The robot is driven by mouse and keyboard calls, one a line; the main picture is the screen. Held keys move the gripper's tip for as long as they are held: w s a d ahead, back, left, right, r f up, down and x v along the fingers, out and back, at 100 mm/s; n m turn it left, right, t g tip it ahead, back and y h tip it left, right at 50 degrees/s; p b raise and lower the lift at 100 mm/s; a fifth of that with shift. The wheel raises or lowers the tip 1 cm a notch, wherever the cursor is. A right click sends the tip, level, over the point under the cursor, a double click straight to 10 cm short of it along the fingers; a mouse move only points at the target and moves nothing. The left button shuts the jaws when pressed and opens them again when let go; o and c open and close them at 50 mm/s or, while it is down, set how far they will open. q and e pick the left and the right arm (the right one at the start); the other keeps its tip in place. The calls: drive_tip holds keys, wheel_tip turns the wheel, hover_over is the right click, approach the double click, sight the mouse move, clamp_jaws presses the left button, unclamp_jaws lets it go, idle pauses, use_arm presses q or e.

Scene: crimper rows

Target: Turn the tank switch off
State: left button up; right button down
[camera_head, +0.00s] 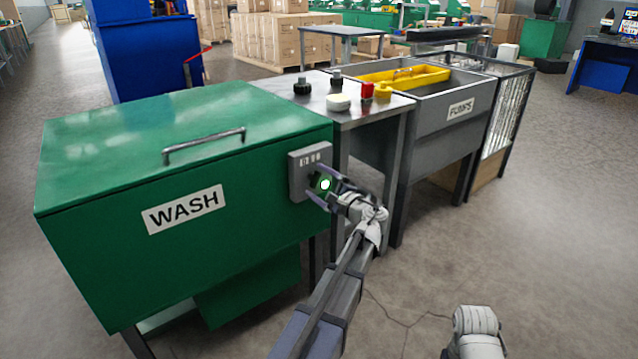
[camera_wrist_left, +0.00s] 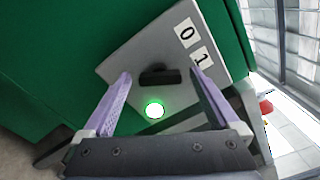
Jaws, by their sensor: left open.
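The green tank (camera_head: 100,250) labelled WASH stands at the left in the head view. A grey switch box (camera_head: 297,178) is fixed to its front at the right end, and the box also shows in the left wrist view (camera_wrist_left: 125,62). The box has a dark knob (camera_wrist_left: 159,76), 0 and 1 labels (camera_wrist_left: 193,44), and a lit green lamp (camera_wrist_left: 154,109). My left gripper (camera_head: 319,182) is open in front of the box. In the wrist view its fingers stand on either side of the knob, apart from it. I cannot tell which label the knob points to.
A metal table (camera_head: 352,118) beside the tank holds dark knobs, a white disc, and red and yellow parts. A grey sink (camera_head: 425,118) labelled PUMPS stands beyond it, with a yellow tray (camera_head: 425,76).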

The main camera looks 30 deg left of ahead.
use_arm(q)
drive_tip(key=shift+c, duration=0.3)
drive_tip(key=c, duration=1.3)
drive_tip(key=n, duration=0.5)
drive_tip(key=shift+n, duration=0.3)
drive_tip(key=n, duration=0.6)
drive_tip(key=shift+n, duration=0.3)
drive_tip(key=o, duration=1.4)
drive_tip(key=shift+c, duration=0.2)
